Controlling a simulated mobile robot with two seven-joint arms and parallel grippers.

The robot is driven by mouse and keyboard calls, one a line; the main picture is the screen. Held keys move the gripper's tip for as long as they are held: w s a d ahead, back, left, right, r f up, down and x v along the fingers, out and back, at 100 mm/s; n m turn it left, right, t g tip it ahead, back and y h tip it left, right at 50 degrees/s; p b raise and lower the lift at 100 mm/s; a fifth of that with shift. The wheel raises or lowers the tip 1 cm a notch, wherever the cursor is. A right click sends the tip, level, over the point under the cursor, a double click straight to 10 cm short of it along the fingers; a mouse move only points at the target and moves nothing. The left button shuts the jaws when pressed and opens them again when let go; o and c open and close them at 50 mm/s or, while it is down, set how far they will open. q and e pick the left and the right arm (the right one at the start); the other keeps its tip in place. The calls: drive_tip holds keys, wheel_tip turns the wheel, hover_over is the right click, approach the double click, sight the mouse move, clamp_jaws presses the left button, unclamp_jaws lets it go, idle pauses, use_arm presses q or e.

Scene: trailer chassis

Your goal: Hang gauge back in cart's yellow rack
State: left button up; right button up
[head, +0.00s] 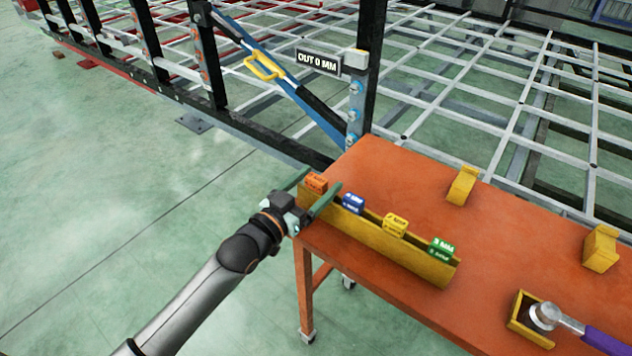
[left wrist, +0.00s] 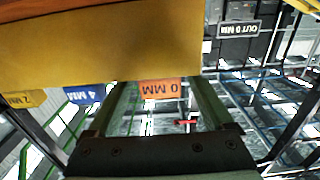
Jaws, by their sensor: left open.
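The yellow rack (head: 375,240) runs along the near left edge of the orange cart top. It holds an orange gauge tag (head: 316,183) at its left end, then blue (head: 353,203), yellow (head: 395,225) and green (head: 443,248) tags. My left gripper (head: 312,188) is open at the left end of the rack, its green fingers on either side of the orange tag. In the left wrist view the orange tag reads 0 MM (left wrist: 162,90), upside down between the fingertips, at the yellow rack wall (left wrist: 100,45). I cannot tell if the fingers touch it. My right gripper is not in view.
The orange cart (head: 400,180) also carries two yellow blocks (head: 462,186) (head: 600,250) and a small box (head: 522,318) with a silver-headed, purple-handled tool (head: 603,340). The trailer chassis frame stands behind, with a sign reading OUT 0 MM (head: 318,62). The floor at left is clear.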

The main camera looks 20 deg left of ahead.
use_arm(q)
drive_tip(key=shift+r+p, duration=0.3)
drive_tip(key=shift+r, duration=0.3)
drive_tip(key=v, duration=1.2)
drive_tip(key=s+d+f+g+y, duration=0.1)
drive_tip(key=s+f, duration=0.3)
drive_tip(key=f, duration=0.4)
drive_tip(key=s+d+f+n+g+y, duration=0.1)
drive_tip(key=s+f+g, duration=0.3)
drive_tip(key=f, duration=0.4)
drive_tip(key=s+d+f+g+y, duration=0.1)
drive_tip(key=s+d+f+g, duration=0.1)
drive_tip(key=s+f, duration=0.3)
wheel_tip(320, 180, down, 3)
drive_tip(key=shift+d+r+n+g, duration=0.1)
drive_tip(key=shift+d+n+g, duration=0.25)
drive_tip(key=shift+d, duration=0.25)
